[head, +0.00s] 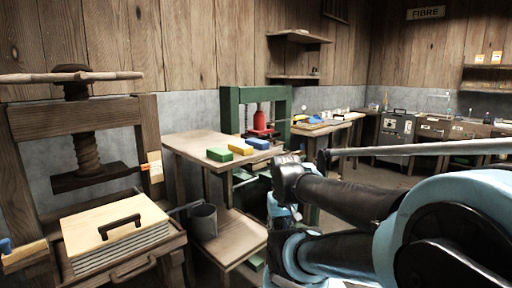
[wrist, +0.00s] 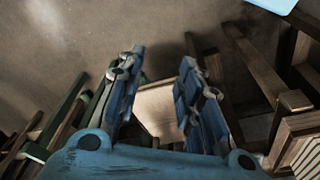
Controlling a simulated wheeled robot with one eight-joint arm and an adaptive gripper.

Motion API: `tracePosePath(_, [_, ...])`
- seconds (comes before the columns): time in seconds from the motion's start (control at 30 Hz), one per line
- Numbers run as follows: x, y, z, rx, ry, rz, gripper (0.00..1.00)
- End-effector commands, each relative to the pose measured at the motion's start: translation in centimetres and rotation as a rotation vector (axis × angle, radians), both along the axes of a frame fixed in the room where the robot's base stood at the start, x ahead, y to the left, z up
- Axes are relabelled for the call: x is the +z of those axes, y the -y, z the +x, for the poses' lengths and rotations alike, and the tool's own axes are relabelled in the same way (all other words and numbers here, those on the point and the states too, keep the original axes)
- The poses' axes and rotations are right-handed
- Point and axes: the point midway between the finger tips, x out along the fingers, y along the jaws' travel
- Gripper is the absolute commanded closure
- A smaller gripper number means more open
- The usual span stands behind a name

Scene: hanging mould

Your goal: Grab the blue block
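The blue block (head: 258,144) lies on a wooden table (head: 190,143) in the head view, at the right end of a short row with a yellow block (head: 240,149) and a green block (head: 220,154). My gripper (wrist: 163,62) is open in the wrist view, its two blue fingers apart with nothing held between them. I cannot make out the blue block in the wrist view. In the head view my arm is in front and to the right, lower than the tabletop; the fingers are not clear there.
A green press frame with a red jack (head: 260,124) stands just behind the blocks. A large wooden screw press (head: 85,150) stands at the left. Open floor shows at the right.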

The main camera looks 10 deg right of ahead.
Motion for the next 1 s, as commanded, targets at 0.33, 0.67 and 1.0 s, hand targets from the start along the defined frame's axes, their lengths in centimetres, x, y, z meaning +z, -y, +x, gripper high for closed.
tracePosePath(0.33, [5.8,-0.4,3.0,0.066,0.019,0.015,0.31])
tracePosePath(0.67, [17.8,-0.4,13.3,0.239,0.057,0.047,0.31])
tracePosePath(1.0, [28.1,0.9,25.0,0.418,0.114,0.067,0.31])
